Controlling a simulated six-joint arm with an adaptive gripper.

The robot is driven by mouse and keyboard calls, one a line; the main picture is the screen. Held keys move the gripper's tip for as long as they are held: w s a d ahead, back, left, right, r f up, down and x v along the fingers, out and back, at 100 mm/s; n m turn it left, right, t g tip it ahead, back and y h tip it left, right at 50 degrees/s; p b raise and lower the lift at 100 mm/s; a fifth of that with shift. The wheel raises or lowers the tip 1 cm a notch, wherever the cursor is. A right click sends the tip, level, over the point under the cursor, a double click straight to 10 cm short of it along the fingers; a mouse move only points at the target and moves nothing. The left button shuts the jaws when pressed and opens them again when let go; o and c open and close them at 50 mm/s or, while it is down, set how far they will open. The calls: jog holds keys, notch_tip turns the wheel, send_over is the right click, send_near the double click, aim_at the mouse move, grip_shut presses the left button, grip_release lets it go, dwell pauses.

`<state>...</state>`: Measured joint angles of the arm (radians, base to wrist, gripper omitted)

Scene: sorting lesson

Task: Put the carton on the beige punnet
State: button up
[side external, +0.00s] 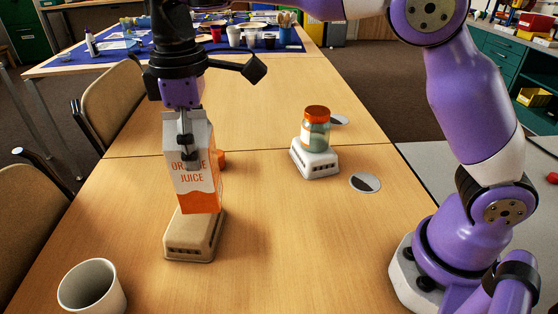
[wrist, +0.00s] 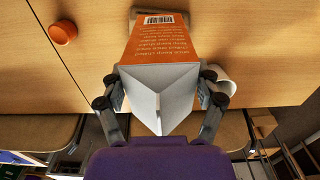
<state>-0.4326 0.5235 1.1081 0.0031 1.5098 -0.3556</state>
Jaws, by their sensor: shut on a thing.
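The orange juice carton (side external: 192,184) is upright, white at the gabled top and orange below. My gripper (side external: 187,152) is shut on its upper part. In the wrist view the carton (wrist: 160,60) sits between the two fingers of my gripper (wrist: 160,97). The beige punnet (side external: 190,242) lies base up on the table. The carton's bottom is over the punnet's far part in the side view; I cannot tell whether they touch. The carton hides most of the punnet in the wrist view.
A white punnet (side external: 316,163) bears an orange-lidded jar (side external: 316,130). A white mug (side external: 92,287) stands at the front left. An orange lid (wrist: 63,32) lies behind the carton. Two round discs lie near the jar, one of them nearer (side external: 365,183). The table's front middle is clear.

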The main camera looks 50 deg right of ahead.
jog(key=shift+w+d+f, duration=0.1)
jog(key=shift+w+f, duration=0.05)
jog(key=shift+f, duration=0.95)
jog(key=shift+w+d+f, duration=0.1)
jog(key=shift+f, duration=1)
jog(key=shift+f, duration=0.15)
jog(key=o, duration=0.8)
